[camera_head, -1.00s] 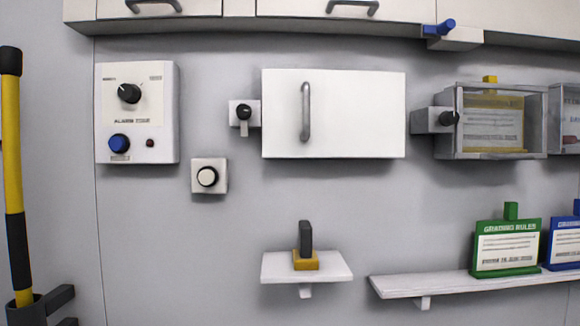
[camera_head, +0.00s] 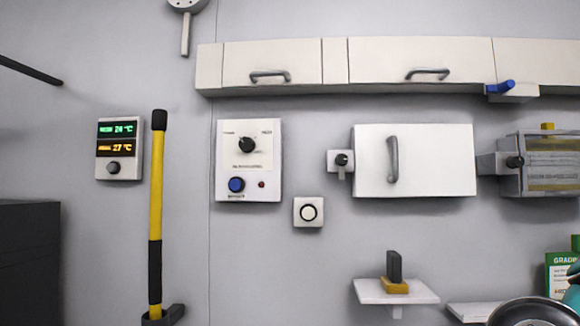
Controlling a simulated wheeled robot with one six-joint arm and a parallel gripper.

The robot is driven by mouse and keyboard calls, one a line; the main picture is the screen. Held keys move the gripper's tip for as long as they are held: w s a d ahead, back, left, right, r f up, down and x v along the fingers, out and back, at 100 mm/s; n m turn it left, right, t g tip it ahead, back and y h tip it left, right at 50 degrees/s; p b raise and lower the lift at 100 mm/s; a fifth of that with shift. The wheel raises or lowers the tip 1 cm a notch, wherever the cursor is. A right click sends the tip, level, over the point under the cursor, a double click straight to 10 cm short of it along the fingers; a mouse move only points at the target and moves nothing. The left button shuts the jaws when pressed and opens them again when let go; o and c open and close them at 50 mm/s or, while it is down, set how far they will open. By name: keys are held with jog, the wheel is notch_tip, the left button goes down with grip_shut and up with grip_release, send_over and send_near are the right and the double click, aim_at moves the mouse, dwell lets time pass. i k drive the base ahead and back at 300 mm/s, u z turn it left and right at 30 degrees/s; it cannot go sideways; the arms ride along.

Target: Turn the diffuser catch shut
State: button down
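No part in view is labelled as the diffuser catch, and I cannot tell which one it is. A black-knobbed catch (camera_head: 341,160) on a white plate is beside the left edge of a white door panel (camera_head: 440,160). Another black knob (camera_head: 514,162) on a grey bracket is at the left side of a clear-fronted box (camera_head: 548,180). My gripper's fingers are not in view; only what looks like part of my arm shows at the bottom right corner.
Overhead cabinets (camera_head: 380,70) run along the top. A control panel (camera_head: 250,185), a button box (camera_head: 308,211) and a temperature display (camera_head: 119,148) are on the wall. A yellow-and-black pole (camera_head: 157,200) stands left. A small shelf (camera_head: 425,290) juts out below; dark furniture (camera_head: 30,260) is far left.

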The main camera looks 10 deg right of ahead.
aim_at(342, 161)
jog(key=k, duration=0.5)
jog(key=u, duration=1.05)
jog(key=i, duration=0.95)
jog(key=z, duration=1.95)
